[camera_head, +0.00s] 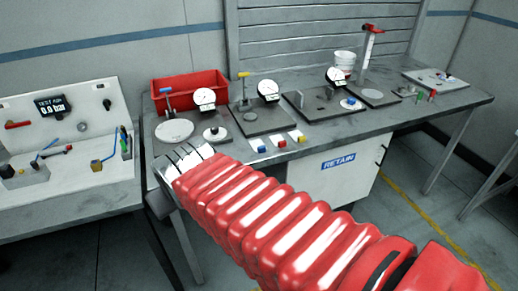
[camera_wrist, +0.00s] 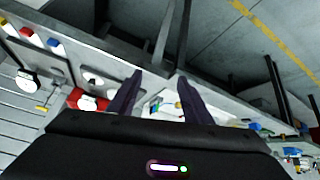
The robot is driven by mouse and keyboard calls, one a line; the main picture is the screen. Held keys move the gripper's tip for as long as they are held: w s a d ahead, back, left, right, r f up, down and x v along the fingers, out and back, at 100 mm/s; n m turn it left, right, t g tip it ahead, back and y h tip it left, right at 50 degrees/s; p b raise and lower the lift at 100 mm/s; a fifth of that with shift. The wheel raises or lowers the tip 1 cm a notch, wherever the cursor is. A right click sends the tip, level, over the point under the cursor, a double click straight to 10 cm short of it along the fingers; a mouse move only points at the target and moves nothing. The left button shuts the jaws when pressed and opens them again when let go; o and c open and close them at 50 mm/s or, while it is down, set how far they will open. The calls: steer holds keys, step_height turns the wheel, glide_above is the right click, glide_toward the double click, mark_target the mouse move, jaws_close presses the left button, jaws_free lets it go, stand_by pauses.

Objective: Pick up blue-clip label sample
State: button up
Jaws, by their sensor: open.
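The blue-clip label sample (camera_head: 262,146) lies at the front edge of the grey bench, leftmost of three samples. It also shows in the wrist view at upper left (camera_wrist: 55,45). Beside it lie a red-clip sample (camera_head: 280,142) and a yellow-clip sample (camera_head: 299,138). My gripper (camera_wrist: 160,76) is open in the wrist view, with nothing between its two dark fingers. The blue-clip sample is apart from them, off to the left. In the head view my red-sleeved arm ends left of the samples and hides most of the gripper.
Gauge stands on dark plates, including a dial gauge (camera_head: 204,97), and a red bin (camera_head: 190,88) stand behind the samples. A white cabinet marked RETAIN (camera_head: 335,185) is under the bench. A white test panel bench (camera_head: 70,190) stands at left, with a gap between the benches.

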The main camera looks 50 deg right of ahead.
steer(key=w+d+f+m+t+h, duration=0.1)
steer(key=w+d+f+h, duration=0.1)
steer(key=d, duration=0.9)
steer(key=w+d+f+m+t+h, duration=0.1)
steer(key=w+d+m+h, duration=0.1)
steer(key=d, duration=0.9)
steer(key=s+d+f+t, duration=0.1)
steer(key=s+d+f, duration=0.2)
steer(key=d, duration=0.3)
steer(key=s+d+f+m+t, duration=0.1)
steer(key=s+d+f+t, duration=0.1)
steer(key=s+d+f, duration=0.2)
steer(key=shift+s+d, duration=0.35)
steer(key=shift+d, duration=0.55)
steer(key=shift+f, duration=0.1)
glide_toward(263, 148)
steer(key=shift+h, duration=0.3)
steer(key=shift+x, duration=2.15)
steer(key=shift+w+a+f, duration=0.1)
steer(key=shift+w+f, duration=0.05)
steer(key=shift+f, duration=0.05)
